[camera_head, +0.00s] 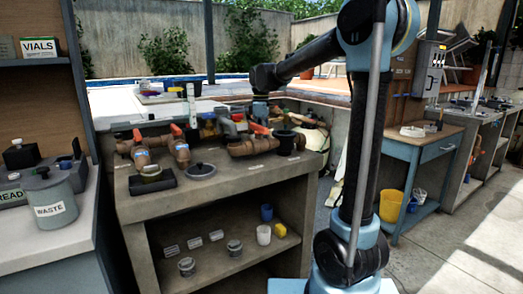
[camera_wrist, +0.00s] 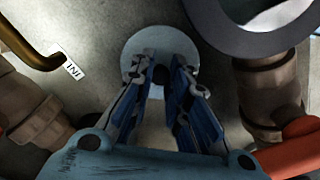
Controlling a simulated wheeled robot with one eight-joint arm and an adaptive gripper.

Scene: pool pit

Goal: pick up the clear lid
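A pale, round, flat disc (camera_wrist: 160,38), which looks like the clear lid, lies on the grey counter in the wrist view. My gripper (camera_wrist: 160,72) is above it with its two blue-padded fingers apart. The fingers cover the lower part of the disc, and nothing clear shows held between them. I cannot tell the height of the fingertips above it. In the head view my gripper (camera_head: 261,112) points down over the back of the counter among pipes. I cannot make out the disc there.
Brown pipe fittings stand on both sides, left (camera_wrist: 38,125) and right (camera_wrist: 268,95), close to my gripper. A grey round rim (camera_wrist: 228,35) is at the upper right. A brass bent tube (camera_wrist: 30,50) is at the upper left. A dark knobbed lid (camera_head: 200,171) lies on the front counter.

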